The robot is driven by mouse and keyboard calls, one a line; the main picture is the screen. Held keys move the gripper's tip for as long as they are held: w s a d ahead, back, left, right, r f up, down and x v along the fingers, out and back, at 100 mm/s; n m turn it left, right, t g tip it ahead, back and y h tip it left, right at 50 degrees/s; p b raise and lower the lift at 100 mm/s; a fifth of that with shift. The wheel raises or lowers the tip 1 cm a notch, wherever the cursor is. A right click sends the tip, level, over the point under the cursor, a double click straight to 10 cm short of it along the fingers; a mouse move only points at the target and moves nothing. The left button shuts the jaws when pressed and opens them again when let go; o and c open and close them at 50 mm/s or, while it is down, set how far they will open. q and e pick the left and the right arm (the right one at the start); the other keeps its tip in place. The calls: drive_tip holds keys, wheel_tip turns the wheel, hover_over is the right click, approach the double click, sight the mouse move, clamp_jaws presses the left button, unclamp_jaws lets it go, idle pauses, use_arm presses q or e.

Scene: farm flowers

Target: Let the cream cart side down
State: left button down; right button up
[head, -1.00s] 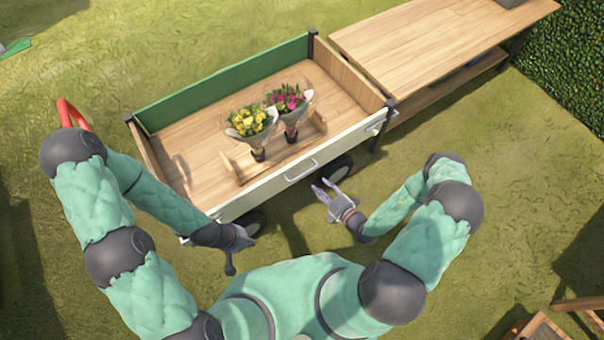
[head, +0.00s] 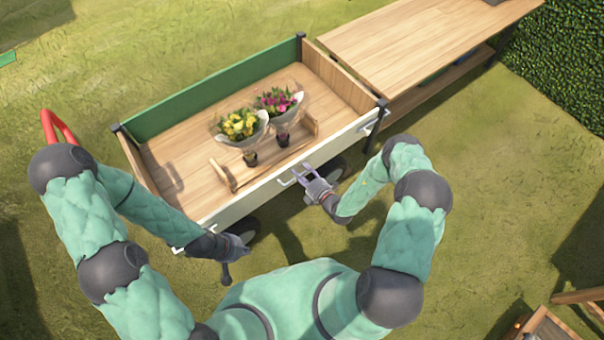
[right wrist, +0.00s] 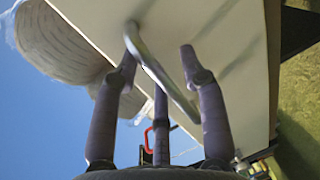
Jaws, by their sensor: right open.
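The cream cart side (head: 262,194) is upright along the near edge of the cart. It fills the top of the right wrist view (right wrist: 215,25) as a pale panel. Its metal handle (head: 287,181) sits near the middle of the panel; in the right wrist view the handle (right wrist: 160,70) runs between my open fingers. My right gripper (head: 306,175) is open at the handle and not closed on it. My left gripper (head: 243,244) is low by the panel's left end, near a wheel; I cannot tell whether its fingers are open or shut.
Two wrapped bouquets, yellow (head: 240,125) and pink (head: 278,102), stand in a wooden holder (head: 232,178) in the cart. The green far side (head: 215,88) is up. A wooden table (head: 410,40) adjoins the cart's right end.

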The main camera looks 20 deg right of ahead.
clamp_jaws()
use_arm(q)
drive_tip(key=shift+f, duration=0.15)
use_arm(e)
drive_tip(key=shift+f, duration=0.1)
